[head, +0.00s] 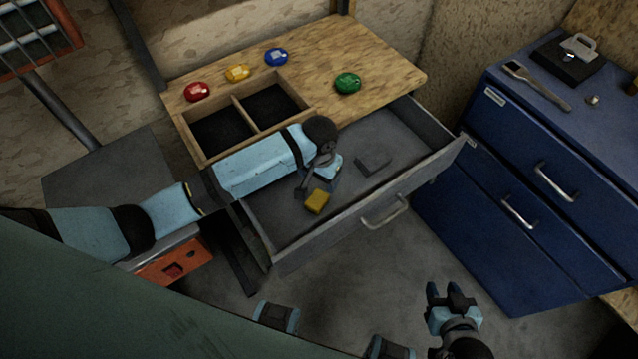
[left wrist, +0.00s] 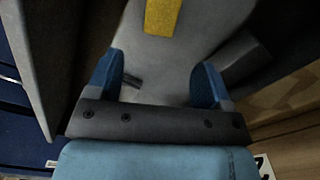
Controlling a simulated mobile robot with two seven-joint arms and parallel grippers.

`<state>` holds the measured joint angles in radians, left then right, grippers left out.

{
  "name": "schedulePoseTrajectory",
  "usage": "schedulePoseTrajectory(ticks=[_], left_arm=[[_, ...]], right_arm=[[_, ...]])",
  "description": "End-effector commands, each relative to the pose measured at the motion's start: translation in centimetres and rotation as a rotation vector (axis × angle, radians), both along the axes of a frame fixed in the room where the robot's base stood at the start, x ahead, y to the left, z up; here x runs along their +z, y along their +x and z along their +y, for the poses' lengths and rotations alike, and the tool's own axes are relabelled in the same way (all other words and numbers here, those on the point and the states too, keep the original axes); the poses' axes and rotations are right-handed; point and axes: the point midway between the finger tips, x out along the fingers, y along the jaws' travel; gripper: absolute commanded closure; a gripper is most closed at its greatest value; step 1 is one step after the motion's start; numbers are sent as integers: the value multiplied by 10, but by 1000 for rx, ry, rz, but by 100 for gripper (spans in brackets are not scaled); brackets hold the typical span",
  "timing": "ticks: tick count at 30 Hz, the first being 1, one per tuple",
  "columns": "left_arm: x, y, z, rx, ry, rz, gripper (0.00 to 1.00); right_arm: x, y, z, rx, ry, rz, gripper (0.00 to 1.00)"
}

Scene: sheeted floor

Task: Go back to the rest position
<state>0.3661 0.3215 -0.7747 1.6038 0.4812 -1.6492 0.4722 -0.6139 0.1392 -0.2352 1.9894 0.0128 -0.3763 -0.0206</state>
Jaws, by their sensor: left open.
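My left gripper (head: 319,184) reaches in from the left over the open grey drawer (head: 285,240). Its blue fingers are apart and empty in the left wrist view (left wrist: 158,80). A yellow block (head: 317,202) lies on the drawer floor just in front of the fingers. The block also shows beyond the fingertips in the left wrist view (left wrist: 162,16), apart from them. A dark grey block (head: 374,161) lies in the drawer to the right. My right gripper (head: 445,290) is at the lower right, over the floor and away from the drawer, with a small gap between its fingers.
A wooden worktop (head: 385,75) above the drawer holds red (head: 197,92), yellow (head: 237,73), blue (head: 276,57) and green (head: 348,83) gem-like pieces and a two-compartment tray (head: 236,98). A blue cabinet (head: 490,245) stands right. Floor (head: 360,275) before the drawer is clear.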

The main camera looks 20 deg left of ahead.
Motion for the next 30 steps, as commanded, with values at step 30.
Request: schedulePoseTrajectory(ticks=[30], left_arm=[[20,-63,-14,-39,-126,-59,26]], right_arm=[[3,0,0,0,1,-2,61]])
